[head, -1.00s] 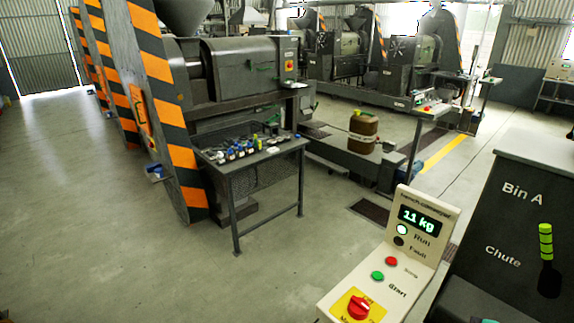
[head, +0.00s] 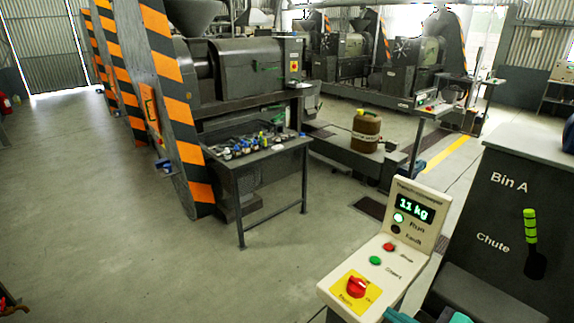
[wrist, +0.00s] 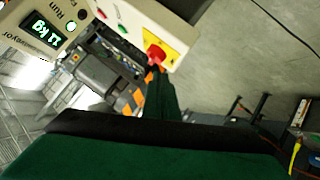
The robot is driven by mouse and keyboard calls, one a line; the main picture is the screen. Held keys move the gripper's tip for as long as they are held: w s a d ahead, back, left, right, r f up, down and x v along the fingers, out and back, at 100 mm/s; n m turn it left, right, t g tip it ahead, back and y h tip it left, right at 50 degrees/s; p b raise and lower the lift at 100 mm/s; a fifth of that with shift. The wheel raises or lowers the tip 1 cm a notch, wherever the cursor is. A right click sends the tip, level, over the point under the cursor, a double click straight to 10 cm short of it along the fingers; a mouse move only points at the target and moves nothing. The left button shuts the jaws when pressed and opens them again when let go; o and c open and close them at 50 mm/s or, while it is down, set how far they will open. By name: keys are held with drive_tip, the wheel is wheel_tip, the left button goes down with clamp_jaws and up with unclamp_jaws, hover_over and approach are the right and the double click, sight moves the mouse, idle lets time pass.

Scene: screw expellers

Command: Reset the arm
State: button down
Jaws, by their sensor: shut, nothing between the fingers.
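My gripper (wrist: 158,85) shows in the wrist view as a narrow dark green shape below the control panel, its fingers together and empty. A wide dark green and black part of my own arm fills the bottom of that view. In the head view only teal pieces of my arm show at the bottom edge, by the panel. The cream control panel (head: 405,245) has a display reading 11 kg, a lit Run lamp, a dark Fault lamp, a red and a green button, and a red knob (head: 357,287) on a yellow plate. The knob also shows in the wrist view (wrist: 156,54), just above the gripper; contact cannot be told.
A dark bin (head: 490,235) marked Bin A and Chute stands right of the panel. A dark table (head: 262,165) with small items stands before a striped expeller (head: 235,70). A brown jerrycan (head: 365,132) stands behind. The floor at left is open.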

drive_tip(key=w+a+f+m+t, duration=0.4)
drive_tip(key=w+a+m, duration=0.3)
drive_tip(key=a, duration=0.3)
drive_tip(key=s+a+f+m+h, duration=0.45)
drive_tip(key=a+f+m, duration=0.3)
drive_tip(key=f, duration=0.25)
drive_tip(key=s+a+f+h, duration=0.1)
drive_tip(key=s+a+f, duration=0.25)
drive_tip(key=s, duration=0.45)
drive_tip(key=s+a+f+h, duration=0.15)
drive_tip(key=s+f, duration=0.25)
drive_tip(key=s, duration=0.4)
drive_tip(key=s+a+r+n+y, duration=0.1)
drive_tip(key=s+r+n+y, duration=0.1)
drive_tip(key=s, duration=1.2)
drive_tip(key=shift+r+n+y, duration=0.3)
drive_tip(key=shift+r+n, duration=0.25)
drive_tip(key=shift+r, duration=0.05)
drive_tip(key=shift+w+d, duration=0.1)
drive_tip(key=shift+d, duration=0.05)
